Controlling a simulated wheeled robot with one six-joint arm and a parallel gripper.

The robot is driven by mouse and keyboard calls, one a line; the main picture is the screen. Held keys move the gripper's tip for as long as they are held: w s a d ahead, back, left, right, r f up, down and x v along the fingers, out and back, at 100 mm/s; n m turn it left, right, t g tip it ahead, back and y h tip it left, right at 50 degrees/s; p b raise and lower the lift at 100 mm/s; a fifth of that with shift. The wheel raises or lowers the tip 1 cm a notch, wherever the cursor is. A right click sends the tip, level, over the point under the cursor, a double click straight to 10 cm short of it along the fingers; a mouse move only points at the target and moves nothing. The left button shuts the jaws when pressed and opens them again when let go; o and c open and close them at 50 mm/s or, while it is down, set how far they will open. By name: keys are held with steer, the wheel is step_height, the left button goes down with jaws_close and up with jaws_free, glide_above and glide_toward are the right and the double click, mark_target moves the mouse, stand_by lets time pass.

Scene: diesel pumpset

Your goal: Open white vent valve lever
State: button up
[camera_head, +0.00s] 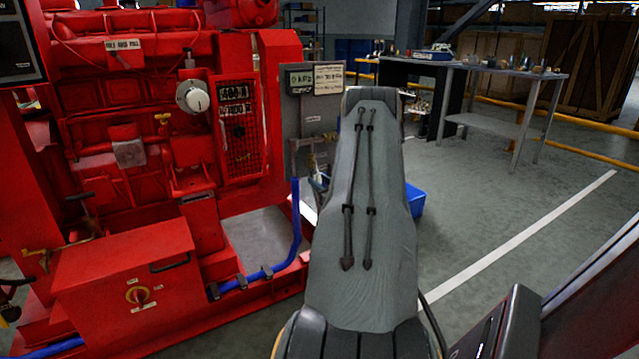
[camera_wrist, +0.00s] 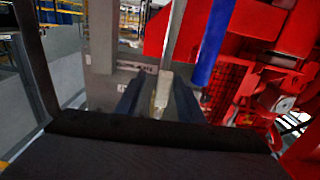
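In the wrist view, a narrow pale piece (camera_wrist: 162,90), which may be the white vent valve lever, stands upright between the two dark fingers of my gripper (camera_wrist: 160,95). The fingers look apart, with the pale piece in the gap. I cannot tell whether either finger touches it. A grey vertical pipe (camera_wrist: 174,35) runs just above it. In the head view my own arm hides my gripper and the lever. Some brass fittings (camera_head: 312,160) show on the grey panel (camera_head: 292,122), just left of my arm.
The red diesel pumpset (camera_head: 130,170) fills the left, with a round white dial (camera_head: 192,97) on it. A blue hose (camera_head: 296,225) runs up near the panel; a blue tube (camera_wrist: 212,42) passes close right of my fingers. A workbench (camera_head: 500,70) stands back right. The floor (camera_head: 500,200) on the right is clear.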

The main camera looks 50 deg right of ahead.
steer(key=shift+w+a, duration=0.1)
steer(key=p+v, duration=0.1)
steer(key=v, duration=0.7)
steer(key=shift+w, duration=0.1)
stand_by(0.5)
